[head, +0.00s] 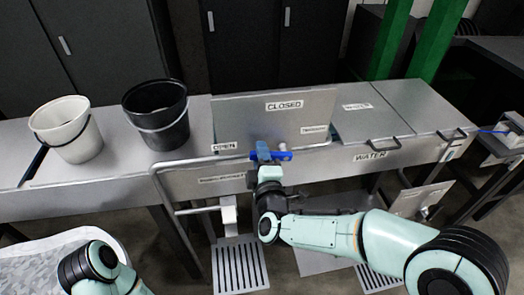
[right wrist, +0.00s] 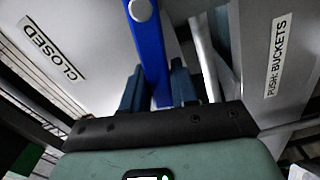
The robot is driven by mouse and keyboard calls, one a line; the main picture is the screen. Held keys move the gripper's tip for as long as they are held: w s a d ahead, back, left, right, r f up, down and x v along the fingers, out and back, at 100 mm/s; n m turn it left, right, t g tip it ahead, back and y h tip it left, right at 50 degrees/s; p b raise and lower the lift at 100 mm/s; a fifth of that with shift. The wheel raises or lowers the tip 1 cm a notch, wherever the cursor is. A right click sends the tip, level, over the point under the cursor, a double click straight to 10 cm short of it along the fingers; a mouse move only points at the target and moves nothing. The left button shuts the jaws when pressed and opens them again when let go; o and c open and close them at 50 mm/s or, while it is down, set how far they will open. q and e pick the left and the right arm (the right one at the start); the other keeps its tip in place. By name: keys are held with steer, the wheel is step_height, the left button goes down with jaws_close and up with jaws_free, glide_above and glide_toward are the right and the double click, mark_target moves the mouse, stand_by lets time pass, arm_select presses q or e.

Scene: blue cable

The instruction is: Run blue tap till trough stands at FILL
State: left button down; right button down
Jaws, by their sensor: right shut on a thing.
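The blue tap lever (head: 285,155) is at the front edge of the metal bench, below the CLOSED plate (head: 285,106). An OPEN label (head: 224,147) is to its left. My right gripper (head: 264,160) is shut on the lever. In the right wrist view the lever (right wrist: 150,45) runs between the two fingers (right wrist: 158,92), with a round grey pivot (right wrist: 140,10) at its far end. I cannot make out a FILL mark or any water level. Only part of my left arm shows at the bottom left; its gripper is out of view.
A white bucket (head: 68,130) and a black bucket (head: 157,115) stand on the bench at left. Lids with handles and a WATER label (head: 370,155) are at right. A rail (head: 160,185) projects in front, above floor grates (head: 240,265). Green posts (head: 390,38) stand behind.

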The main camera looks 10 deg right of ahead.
steer(key=shift+f+n, duration=0.25)
steer(key=shift+n, duration=0.15)
steer(key=c, duration=1)
jaws_free()
steer(key=shift+o, duration=0.2)
steer(key=shift+s, duration=0.15)
arm_select(q)
steer(key=s+f+b, duration=0.2)
steer(key=f, duration=0.1)
steer(key=shift+s+f, duration=0.1)
steer(key=shift+s, duration=0.05)
arm_select(e)
steer(key=s, duration=1.3)
steer(key=shift+s+d, duration=0.15)
